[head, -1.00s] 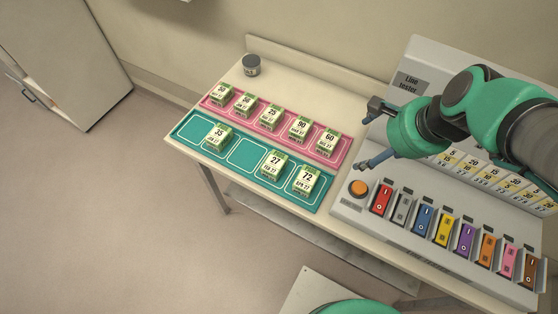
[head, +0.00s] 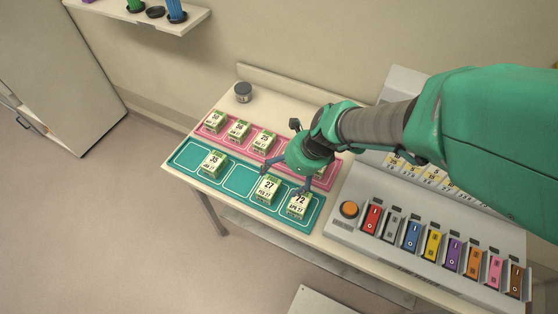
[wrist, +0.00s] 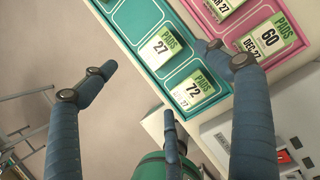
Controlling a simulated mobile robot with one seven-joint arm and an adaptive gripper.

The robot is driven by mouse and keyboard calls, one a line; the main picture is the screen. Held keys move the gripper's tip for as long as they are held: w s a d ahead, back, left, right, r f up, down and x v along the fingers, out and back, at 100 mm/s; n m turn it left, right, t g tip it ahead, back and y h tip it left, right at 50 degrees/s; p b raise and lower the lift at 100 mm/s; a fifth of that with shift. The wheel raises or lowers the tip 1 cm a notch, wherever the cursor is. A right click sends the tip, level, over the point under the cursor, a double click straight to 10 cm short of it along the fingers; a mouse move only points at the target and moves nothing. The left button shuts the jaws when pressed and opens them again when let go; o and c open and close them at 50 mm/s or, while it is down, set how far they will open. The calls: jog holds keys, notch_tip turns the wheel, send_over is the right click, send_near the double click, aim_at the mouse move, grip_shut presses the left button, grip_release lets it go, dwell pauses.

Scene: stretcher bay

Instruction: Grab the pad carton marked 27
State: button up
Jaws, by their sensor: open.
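The pad carton marked 27 (head: 266,191) is a small white and green box standing in the teal tray (head: 240,178). In the wrist view the carton (wrist: 159,50) shows near the top centre, its number facing up. My gripper (head: 285,179) is above the tray's right part, fingers spread and empty. In the wrist view my gripper (wrist: 156,58) has its fingers apart on either side of the carton in the picture, not touching it. The carton marked 72 (head: 299,205) stands to the right of 27 and also shows in the wrist view (wrist: 193,90).
The carton marked 35 (head: 213,165) stands further left in the teal tray. A pink tray (head: 197,131) behind holds several cartons, some hidden by my gripper. A dark jar (head: 243,92) stands at the back. A switch panel (head: 335,231) with an orange button is at right.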

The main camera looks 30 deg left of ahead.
jog(key=b, duration=0.2)
send_over(270, 187)
jog(key=d, duration=0.2)
jog(key=shift+f, duration=3.95)
jog(key=shift+f, duration=0.15)
jog(key=shift+b+x, duration=0.85)
jog(key=shift+x, duration=1.6)
jog(key=shift+a, duration=0.1)
jog(key=c, duration=1.5)
jog(key=shift+o, duration=0.2)
notch_tip(270, 187, up, 10)
jog(key=p, duration=0.3)
